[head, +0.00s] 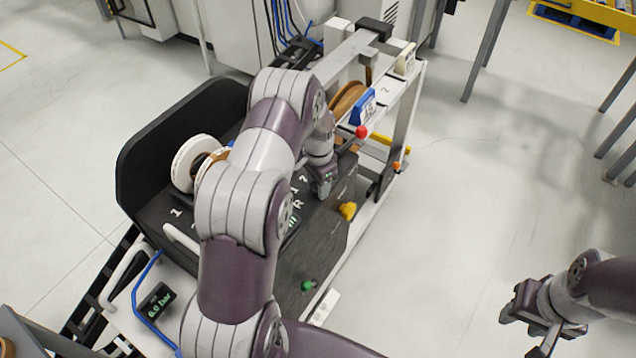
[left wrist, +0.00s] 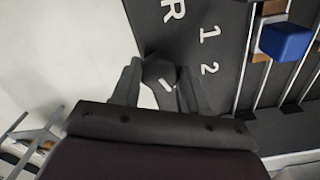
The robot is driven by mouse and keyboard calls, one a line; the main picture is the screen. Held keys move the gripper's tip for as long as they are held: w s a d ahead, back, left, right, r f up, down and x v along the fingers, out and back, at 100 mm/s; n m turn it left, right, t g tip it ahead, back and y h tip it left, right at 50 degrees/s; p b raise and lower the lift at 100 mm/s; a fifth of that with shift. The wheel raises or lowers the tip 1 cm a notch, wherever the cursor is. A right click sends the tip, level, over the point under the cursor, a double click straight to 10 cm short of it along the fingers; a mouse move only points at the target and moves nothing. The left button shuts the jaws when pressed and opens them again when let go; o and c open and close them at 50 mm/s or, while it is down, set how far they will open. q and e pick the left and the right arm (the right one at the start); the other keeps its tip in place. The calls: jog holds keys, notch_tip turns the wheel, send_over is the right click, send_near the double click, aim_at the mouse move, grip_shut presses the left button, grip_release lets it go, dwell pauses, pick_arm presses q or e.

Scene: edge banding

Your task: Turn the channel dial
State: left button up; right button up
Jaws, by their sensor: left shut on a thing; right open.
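The channel dial (left wrist: 160,78) is a dark round knob with a white pointer mark, on a dark panel lettered R, 1 and 2. In the left wrist view my left gripper (left wrist: 158,88) has its two fingers around the dial, shut on it. The pointer slants on the knob's face. In the head view my left gripper (head: 324,185) reaches down to the dark panel (head: 325,235), and the dial is hidden there. My right gripper (head: 540,318) is open and empty, over the floor at the lower right.
A yellow knob (head: 348,210), a green knob (head: 308,285) and a red ball knob (head: 361,132) stick out near my left arm. White and brown rolls (head: 190,165) sit behind it. A pressure display (head: 155,300) stands at the lower left.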

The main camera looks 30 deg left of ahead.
pick_arm(q)
jog(key=o, duration=1.1)
jog(key=shift+c, duration=0.2)
notch_tip(320, 180, up, 13)
jog(key=b, duration=0.1)
jog(key=shift+f, duration=0.15)
jog(key=s+d+r+n, duration=0.1)
jog(key=s+d+n, duration=0.1)
jog(key=s+d, duration=0.4)
jog(key=s+d+r+n+t, duration=0.1)
jog(key=s+d+n, duration=0.2)
jog(key=s, duration=1.1)
jog(key=d, duration=0.3)
jog(key=shift+r, duration=0.35)
